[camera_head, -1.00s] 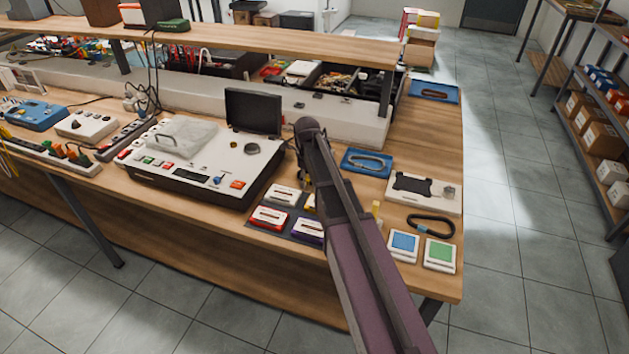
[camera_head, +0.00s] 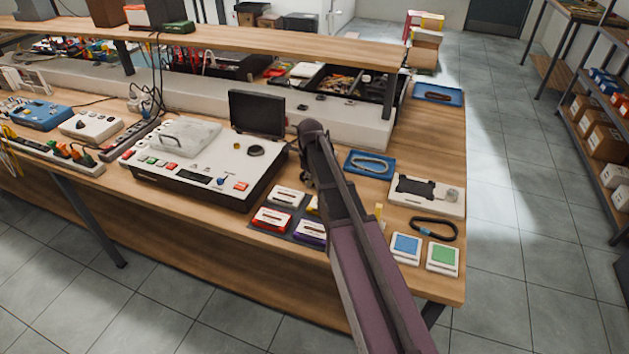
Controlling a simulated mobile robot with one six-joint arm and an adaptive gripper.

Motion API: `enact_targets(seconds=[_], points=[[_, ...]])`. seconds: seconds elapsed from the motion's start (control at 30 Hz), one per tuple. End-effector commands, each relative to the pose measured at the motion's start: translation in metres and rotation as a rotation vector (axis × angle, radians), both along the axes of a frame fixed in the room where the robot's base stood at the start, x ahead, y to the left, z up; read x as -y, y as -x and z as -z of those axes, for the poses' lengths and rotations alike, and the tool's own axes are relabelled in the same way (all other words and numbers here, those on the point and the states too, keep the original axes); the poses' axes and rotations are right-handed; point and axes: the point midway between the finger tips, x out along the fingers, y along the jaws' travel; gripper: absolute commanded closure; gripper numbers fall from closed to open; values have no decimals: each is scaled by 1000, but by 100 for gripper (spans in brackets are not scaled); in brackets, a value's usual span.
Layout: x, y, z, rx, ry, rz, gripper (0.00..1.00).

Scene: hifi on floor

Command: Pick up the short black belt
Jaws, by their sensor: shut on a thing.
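My arm reaches over the workbench, and my gripper (camera_head: 307,179) shows only as a dark sliver beside the forearm. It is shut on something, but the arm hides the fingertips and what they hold. A black belt loop (camera_head: 434,230) with a small blue patch lies on the bench at the right, apart from my gripper. I cannot tell whether it is the short one. A blue tray (camera_head: 391,174) right of my gripper holds a grey loop. Another blue tray (camera_head: 456,97) at the far right corner holds a dark strip-like thing.
A white test console (camera_head: 178,197) with a raised screen (camera_head: 257,112) stands left of my gripper. Several small coloured boxes sit below it. A white device (camera_head: 427,193) and two tiles (camera_head: 405,246) are at the right. A shelf (camera_head: 230,42) spans the back.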

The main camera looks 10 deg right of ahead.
Motion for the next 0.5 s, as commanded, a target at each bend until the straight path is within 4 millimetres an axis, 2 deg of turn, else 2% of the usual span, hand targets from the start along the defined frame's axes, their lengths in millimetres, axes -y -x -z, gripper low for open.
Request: enact_targets(seconds=[0.27,0.5], points=[[0,0,-6,0,0,0,100],[0,0,-21,0,0,0,100]])
